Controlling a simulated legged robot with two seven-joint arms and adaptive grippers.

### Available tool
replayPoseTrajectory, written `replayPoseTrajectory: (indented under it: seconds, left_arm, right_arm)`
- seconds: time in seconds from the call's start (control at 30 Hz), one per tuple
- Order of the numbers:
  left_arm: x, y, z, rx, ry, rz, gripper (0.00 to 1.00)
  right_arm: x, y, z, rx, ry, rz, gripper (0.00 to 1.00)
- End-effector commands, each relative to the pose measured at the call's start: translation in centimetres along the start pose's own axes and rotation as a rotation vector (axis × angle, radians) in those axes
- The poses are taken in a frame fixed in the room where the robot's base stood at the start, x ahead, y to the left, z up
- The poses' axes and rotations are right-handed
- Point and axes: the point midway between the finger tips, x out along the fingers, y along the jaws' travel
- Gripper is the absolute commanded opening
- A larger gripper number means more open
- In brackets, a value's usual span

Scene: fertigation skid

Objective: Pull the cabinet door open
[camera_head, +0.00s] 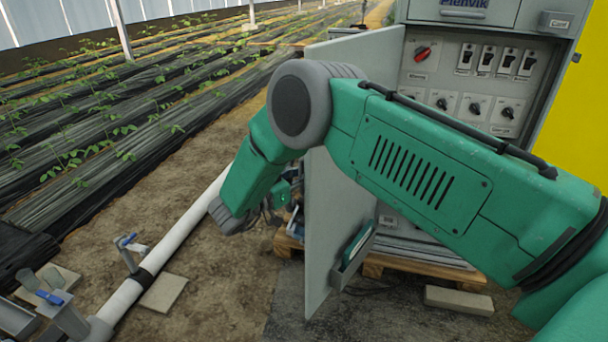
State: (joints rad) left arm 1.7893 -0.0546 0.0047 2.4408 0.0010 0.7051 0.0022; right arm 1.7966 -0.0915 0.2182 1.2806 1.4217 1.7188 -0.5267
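The grey cabinet door (335,205) stands wide open, swung out to the left of the cabinet (550,55). Its inner face shows, with a document pocket (353,255) low on it. My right arm comes in from the right, crosses in front of the door and cabinet, and bends down on the door's left side. My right gripper (282,200) is partly visible beside the door's left edge, near its outer side. The fingers are small and mostly hidden, so I cannot tell whether they are open or touch the door. My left gripper is not in view.
Inside the cabinet are a red rotary switch (422,54), several breakers and black knobs. A wooden pallet (425,268) lies beneath. A loose block (459,300) is on the ground in front. A white pipe (180,243) with blue-handled valves runs along the left. Crop rows lie beyond.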

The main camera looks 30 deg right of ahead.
Motion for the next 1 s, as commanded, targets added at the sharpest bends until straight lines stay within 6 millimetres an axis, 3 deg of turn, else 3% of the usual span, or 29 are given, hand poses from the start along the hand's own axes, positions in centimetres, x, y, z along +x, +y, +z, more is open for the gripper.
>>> replayPoseTrajectory:
  seconds: [0.03, 0.33, 0.37, 0.43, 0.47, 0.8, 1.0]
  left_arm:
    - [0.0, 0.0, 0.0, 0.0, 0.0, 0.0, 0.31]
    - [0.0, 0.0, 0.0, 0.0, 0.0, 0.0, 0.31]
    - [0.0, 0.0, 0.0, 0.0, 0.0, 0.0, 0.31]
    - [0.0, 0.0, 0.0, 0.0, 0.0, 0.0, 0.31]
    - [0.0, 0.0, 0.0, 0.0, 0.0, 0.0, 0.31]
    - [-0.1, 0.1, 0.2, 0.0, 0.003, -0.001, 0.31]
    - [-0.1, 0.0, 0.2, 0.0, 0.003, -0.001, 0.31]
  right_arm:
    - [-0.9, 0.0, 0.7, -0.008, -0.017, -0.01, 0.0]
    - [-0.9, -0.1, 0.6, -0.008, -0.017, -0.01, 0.0]
    - [-0.9, -0.1, 0.6, -0.008, -0.017, -0.01, 0.06]
    - [-0.9, -0.1, 0.6, -0.008, -0.015, -0.009, 0.31]
    - [-0.8, -0.1, 0.5, -0.007, -0.014, -0.009, 0.34]
    - [-0.3, 0.0, 0.4, 0.0, -0.013, -0.005, 0.34]
    - [-3.0, -0.1, 0.4, -0.001, -0.012, -0.009, 0.34]
